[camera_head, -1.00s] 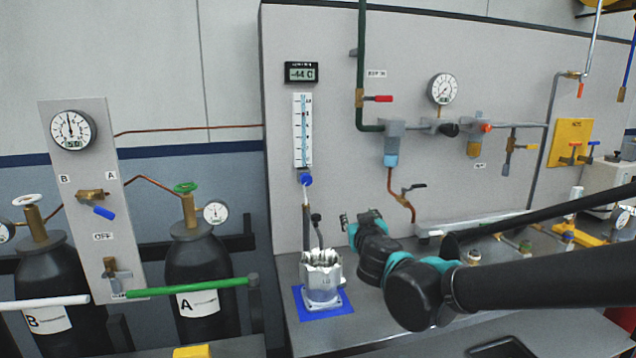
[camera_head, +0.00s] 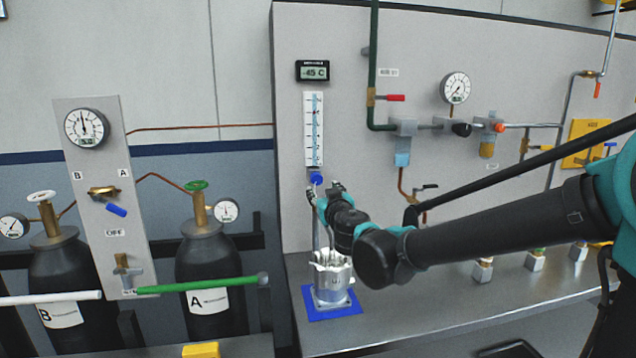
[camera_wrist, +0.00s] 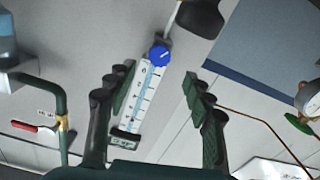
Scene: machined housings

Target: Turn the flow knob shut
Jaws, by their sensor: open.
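The flow knob (camera_head: 317,178) is a small blue knob at the bottom of the white flow meter tube (camera_head: 313,130) on the grey panel. In the wrist view the blue knob (camera_wrist: 159,55) shows at upper middle, at the end of the scaled tube (camera_wrist: 142,95). My gripper (camera_head: 325,192) is just below the knob in the head view. In the wrist view my gripper (camera_wrist: 157,85) is open and empty, one finger either side of the tube. The knob appears ahead of the fingertips, between their lines; I cannot tell the exact gap.
A metal vessel with a ragged white top (camera_head: 331,277) stands on a blue mat (camera_head: 347,312) below my gripper. A display reading -45 C (camera_head: 312,71) sits above the tube. A green pipe (camera_head: 372,60) with a red-handled valve (camera_head: 388,98) is to the right.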

